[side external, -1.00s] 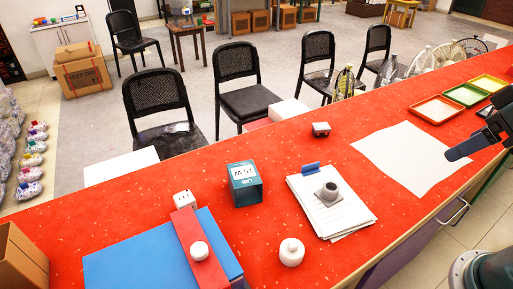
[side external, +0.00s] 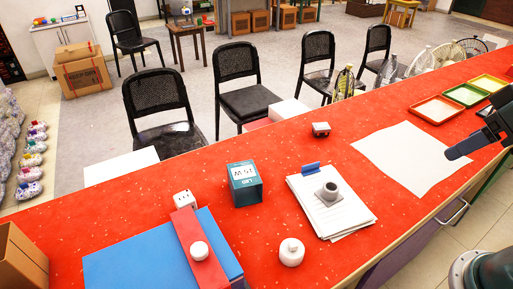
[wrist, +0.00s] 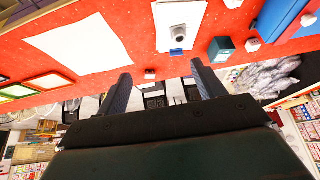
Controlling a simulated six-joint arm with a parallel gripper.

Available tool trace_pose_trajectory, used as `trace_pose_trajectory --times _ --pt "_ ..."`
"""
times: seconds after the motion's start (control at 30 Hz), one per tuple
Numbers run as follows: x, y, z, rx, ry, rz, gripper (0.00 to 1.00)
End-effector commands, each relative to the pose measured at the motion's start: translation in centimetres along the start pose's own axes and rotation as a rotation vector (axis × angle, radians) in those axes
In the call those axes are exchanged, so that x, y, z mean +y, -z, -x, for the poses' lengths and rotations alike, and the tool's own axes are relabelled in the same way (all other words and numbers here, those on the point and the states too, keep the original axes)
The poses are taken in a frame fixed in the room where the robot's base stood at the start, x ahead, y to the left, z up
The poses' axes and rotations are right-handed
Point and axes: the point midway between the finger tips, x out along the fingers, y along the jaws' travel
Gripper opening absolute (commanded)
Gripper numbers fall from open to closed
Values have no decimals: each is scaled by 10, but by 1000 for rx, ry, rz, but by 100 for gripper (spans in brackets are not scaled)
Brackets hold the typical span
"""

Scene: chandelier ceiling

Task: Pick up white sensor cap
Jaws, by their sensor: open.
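Two white rounded things could be the sensor cap, and I cannot tell which it is. One is a squat white piece with a small knob (side external: 291,252), standing on the red counter near its front edge; it shows at the top edge of the wrist view (wrist: 232,3). The other is a white dome (side external: 199,250) on a red strip over a blue box, also at the right of the wrist view (wrist: 308,20). My gripper (side external: 462,150) is at the far right, well away from both. In the wrist view its two fingers (wrist: 162,85) are spread, with nothing held between them.
A blank white sheet (side external: 408,158) lies flat near my gripper. Coloured trays (side external: 437,109) sit beyond it.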

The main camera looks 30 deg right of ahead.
Motion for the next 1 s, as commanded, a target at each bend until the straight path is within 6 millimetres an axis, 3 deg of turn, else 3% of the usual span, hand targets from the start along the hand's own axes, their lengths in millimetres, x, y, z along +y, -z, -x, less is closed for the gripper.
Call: trace_pose_trajectory --times 0.37,1.0 --pt "-19 20 -23 -50 46 -224 69" --pt "-92 52 -102 -273 108 -934 69"
